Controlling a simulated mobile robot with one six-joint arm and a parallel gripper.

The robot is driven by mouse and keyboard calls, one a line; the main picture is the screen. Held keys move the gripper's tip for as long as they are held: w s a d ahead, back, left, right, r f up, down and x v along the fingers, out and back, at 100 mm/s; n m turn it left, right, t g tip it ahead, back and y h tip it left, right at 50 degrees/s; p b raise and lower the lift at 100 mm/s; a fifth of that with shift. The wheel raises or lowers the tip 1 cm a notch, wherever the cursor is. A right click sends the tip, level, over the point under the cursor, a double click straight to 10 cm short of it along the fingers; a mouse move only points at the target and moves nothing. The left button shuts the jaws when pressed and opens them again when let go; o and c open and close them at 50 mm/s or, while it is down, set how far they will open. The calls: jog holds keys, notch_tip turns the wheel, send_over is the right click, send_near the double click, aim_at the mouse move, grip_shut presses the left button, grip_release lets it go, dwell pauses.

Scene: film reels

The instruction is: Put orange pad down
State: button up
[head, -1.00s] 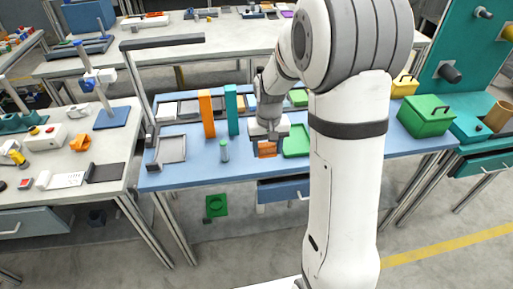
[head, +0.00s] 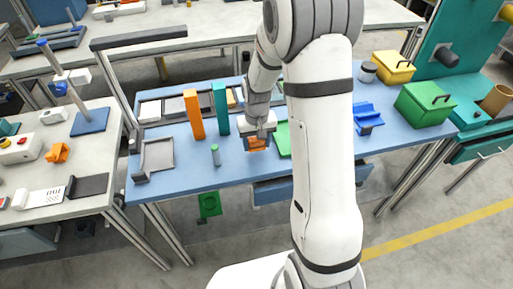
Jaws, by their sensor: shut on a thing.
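My gripper (head: 257,137) is shut on the orange pad (head: 256,145), over the front part of the blue table. The pad is small and mostly hidden by my gripper from above. I cannot tell whether the pad touches the table. A green flat tray (head: 284,140) lies just right of the pad, partly hidden by my arm.
A tall orange block (head: 194,114) and a tall teal block (head: 220,108) stand to the left on the blue table (head: 180,174). A blue holder (head: 367,118) and green box (head: 425,104) are to the right.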

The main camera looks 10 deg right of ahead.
aim_at(256, 147)
jog(key=shift+a+f, duration=0.1)
jog(key=shift+f, duration=1.6)
jog(key=shift+f, duration=0.15)
jog(key=o, duration=0.9)
jog(key=shift+r, duration=0.2)
notch_tip(256, 147, up, 12)
jog(key=shift+f, duration=0.1)
jog(key=s+r+t, duration=0.1)
jog(key=s+r, duration=0.2)
jog(key=s, duration=0.4)
jog(key=s+r+t, duration=0.1)
jog(key=s+r, duration=0.3)
jog(key=s, duration=0.2)
jog(key=s+r, duration=0.3)
jog(key=s, duration=0.4)
jog(key=shift+s+d+r+t, duration=0.3)
jog(key=shift+s+t, duration=0.05)
jog(key=shift+t, duration=0.05)
